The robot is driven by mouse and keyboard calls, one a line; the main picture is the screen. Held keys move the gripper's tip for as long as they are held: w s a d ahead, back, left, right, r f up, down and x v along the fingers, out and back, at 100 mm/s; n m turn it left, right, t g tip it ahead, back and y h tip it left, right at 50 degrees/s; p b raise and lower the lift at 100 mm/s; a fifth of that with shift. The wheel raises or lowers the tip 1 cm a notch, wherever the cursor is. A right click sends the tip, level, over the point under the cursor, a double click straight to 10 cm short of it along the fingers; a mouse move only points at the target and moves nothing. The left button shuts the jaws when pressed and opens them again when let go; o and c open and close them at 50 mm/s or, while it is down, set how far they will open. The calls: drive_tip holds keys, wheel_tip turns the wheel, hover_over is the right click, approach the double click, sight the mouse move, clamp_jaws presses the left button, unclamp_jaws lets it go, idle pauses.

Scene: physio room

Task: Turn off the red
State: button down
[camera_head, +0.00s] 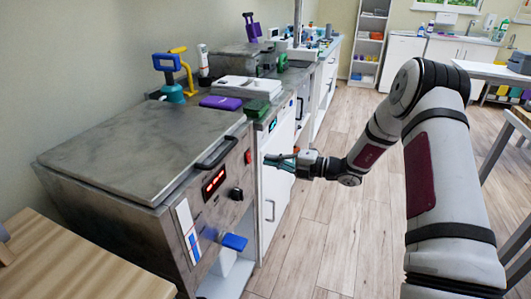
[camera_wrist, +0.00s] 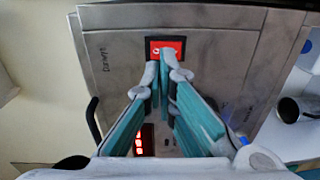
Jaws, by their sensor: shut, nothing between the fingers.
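A red rocker switch (camera_wrist: 166,47) in a black frame sits on a metal side panel (camera_wrist: 115,55) in the wrist view. It looks bright red with a white mark. My gripper (camera_wrist: 163,68) is shut and empty, with its fingertips just below the switch in the picture and overlapping its lower edge. I cannot tell whether they touch it. In the head view my gripper (camera_head: 268,161) is beside the right end of the steel unit (camera_head: 135,140). The unit's front carries a lit red display (camera_head: 213,184), which also shows in the wrist view (camera_wrist: 144,140).
Open floor lies to the right.

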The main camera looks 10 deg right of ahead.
drive_tip(key=p+v, duration=0.1)
drive_tip(key=v, duration=0.7)
drive_tip(key=shift+s, duration=0.2)
drive_tip(key=shift+d, duration=0.2)
